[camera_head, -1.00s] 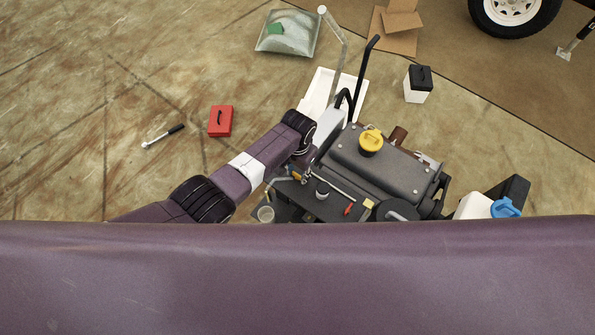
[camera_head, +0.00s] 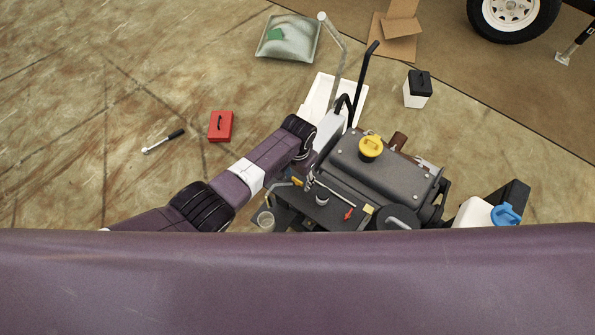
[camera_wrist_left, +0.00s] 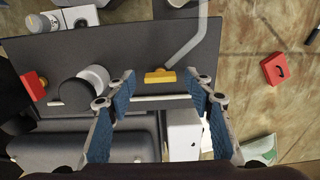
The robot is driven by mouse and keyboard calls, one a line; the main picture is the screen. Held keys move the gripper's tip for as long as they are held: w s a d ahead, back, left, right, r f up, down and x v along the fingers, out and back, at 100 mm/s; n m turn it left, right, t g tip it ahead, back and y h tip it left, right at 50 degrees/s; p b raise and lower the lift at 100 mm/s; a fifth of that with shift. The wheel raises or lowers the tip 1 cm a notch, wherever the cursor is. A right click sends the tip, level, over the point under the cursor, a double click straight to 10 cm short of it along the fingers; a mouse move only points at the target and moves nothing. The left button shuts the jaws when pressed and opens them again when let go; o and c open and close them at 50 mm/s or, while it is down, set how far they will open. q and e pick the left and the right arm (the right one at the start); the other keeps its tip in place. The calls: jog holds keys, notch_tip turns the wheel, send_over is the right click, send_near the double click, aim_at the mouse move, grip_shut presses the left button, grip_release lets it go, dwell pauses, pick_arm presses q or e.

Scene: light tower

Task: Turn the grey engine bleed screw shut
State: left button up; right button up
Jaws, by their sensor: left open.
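My left gripper (camera_wrist_left: 163,88) is open and empty, its two blue-padded fingers apart above a dark plate (camera_wrist_left: 125,45) on the engine unit. It shows small in the head view (camera_head: 310,183), by the near left of the engine (camera_head: 385,165). A yellow lever handle (camera_wrist_left: 160,76) lies just beyond and between the fingertips. A dark knob with a grey cylinder (camera_wrist_left: 95,77) is left of the left finger. A red handle (camera_wrist_left: 35,85) is farther left. I cannot tell for certain which part is the grey bleed screw. My right gripper is not in view.
A bent grey pipe (camera_wrist_left: 192,40) crosses the plate. The engine's yellow cap (camera_head: 370,146) and black upright handle (camera_head: 364,75) rise nearby. A red box (camera_head: 220,126) and a ratchet (camera_head: 163,141) lie on open floor.

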aim_at(298, 180)
pick_arm(q)
notch_tip(298, 180, up, 12)
dwell(0.6)
jog(key=shift+f, duration=0.15)
